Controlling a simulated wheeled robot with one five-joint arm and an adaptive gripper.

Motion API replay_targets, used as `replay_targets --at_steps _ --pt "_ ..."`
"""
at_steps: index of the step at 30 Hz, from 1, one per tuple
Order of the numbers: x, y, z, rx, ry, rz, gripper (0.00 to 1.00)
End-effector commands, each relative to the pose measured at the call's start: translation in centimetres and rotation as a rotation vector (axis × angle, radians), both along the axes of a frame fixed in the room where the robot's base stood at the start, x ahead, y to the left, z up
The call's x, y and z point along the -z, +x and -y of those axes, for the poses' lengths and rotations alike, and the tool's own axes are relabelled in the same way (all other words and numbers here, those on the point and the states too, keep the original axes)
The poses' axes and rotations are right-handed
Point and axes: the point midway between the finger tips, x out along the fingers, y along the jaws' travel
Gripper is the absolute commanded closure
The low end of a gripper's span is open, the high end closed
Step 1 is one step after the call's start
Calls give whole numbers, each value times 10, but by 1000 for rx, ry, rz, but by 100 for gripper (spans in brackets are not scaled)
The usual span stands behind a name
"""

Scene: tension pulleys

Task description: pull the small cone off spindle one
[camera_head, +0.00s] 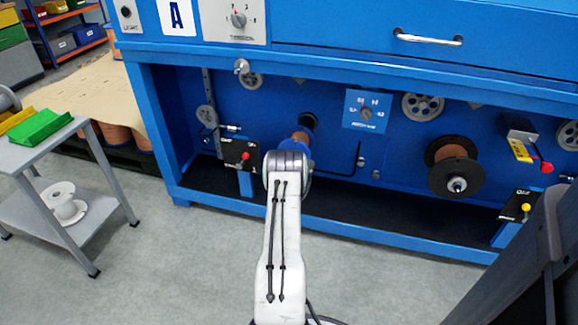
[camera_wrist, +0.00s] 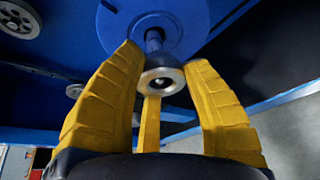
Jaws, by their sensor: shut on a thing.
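The small cone (camera_wrist: 174,75) is a silver ring-shaped piece with a dark centre, in the middle of the wrist view. My gripper (camera_wrist: 161,66) has its yellow fingers closed around it, one at each side and one below. Behind the cone, a dark spindle (camera_wrist: 154,42) runs to a round blue disc (camera_wrist: 185,22). The cone appears in line with the spindle; I cannot tell whether it is still seated on it. In the head view my arm hides the gripper and the cone. A copper-coloured part (camera_head: 299,137) and a bit of blue show just above the arm.
The blue machine (camera_head: 400,60) fills the back, with pulleys and a dark spool (camera_head: 440,165) at right. Small lever boxes (camera_head: 240,153) stand on both sides of its front. A grey cart (camera_head: 60,150) stands at left. The floor in front is clear.

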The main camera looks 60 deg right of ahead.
Motion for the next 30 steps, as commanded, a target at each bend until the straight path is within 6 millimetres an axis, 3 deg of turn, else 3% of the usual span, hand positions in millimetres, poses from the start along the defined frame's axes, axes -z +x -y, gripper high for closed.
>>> replay_targets --at_steps 17,30 --pt "2 -1 -2 -1 7 -2 91" --pt "1 -6 -18 -4 3 1 91"
